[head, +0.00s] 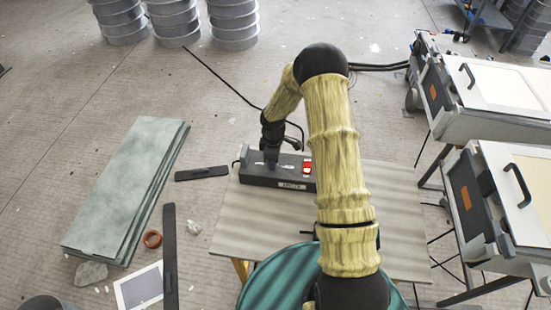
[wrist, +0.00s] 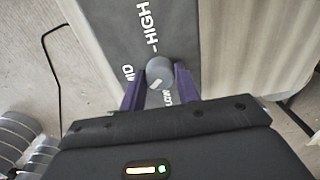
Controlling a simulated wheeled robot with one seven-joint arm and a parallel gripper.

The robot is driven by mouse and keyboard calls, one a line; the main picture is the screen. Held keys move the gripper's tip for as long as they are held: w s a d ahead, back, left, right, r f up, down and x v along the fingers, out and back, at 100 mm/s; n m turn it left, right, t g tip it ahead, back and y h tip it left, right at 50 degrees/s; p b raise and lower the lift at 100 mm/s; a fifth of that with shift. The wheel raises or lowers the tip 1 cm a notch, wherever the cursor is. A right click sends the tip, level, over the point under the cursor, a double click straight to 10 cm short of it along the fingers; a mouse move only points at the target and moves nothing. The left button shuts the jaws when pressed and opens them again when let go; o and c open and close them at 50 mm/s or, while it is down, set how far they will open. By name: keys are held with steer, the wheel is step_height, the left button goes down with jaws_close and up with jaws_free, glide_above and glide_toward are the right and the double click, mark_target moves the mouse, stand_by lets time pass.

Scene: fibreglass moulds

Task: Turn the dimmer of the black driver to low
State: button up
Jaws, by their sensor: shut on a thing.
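The black driver (head: 258,180) is a dark box on the small table, with a red switch (head: 307,167) at its right end. My gripper (head: 271,163) reaches down onto its top; the arm hides part of the box. In the wrist view the driver's top (wrist: 112,28) carries white HIGH, MID and LOW lettering. The grey round dimmer knob (wrist: 160,70) sits between the two purple fingers of my gripper (wrist: 160,88), which are shut on it. A short pale mark shows on the knob's lower part, on the side near LOW; its exact pointing is hard to tell.
The table top (head: 228,215) is mostly clear around the driver. A teal round surface (head: 275,278) is at the front. Greenish slabs (head: 125,185) lie on the floor at left, and grey cases (head: 490,195) stand at right. A dark cable runs across the floor behind the driver.

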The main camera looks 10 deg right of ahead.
steer(key=n+p, duration=0.1)
steer(key=n, duration=0.3)
steer(key=shift+s+n, duration=0.1)
steer(key=shift+n, duration=0.2)
steer(key=n+p, duration=0.1)
steer(key=n, duration=0.4)
steer(key=shift+p, duration=0.3)
steer(key=shift+d, duration=0.1)
steer(key=o, duration=1)
steer(key=shift+c, duration=0.2)
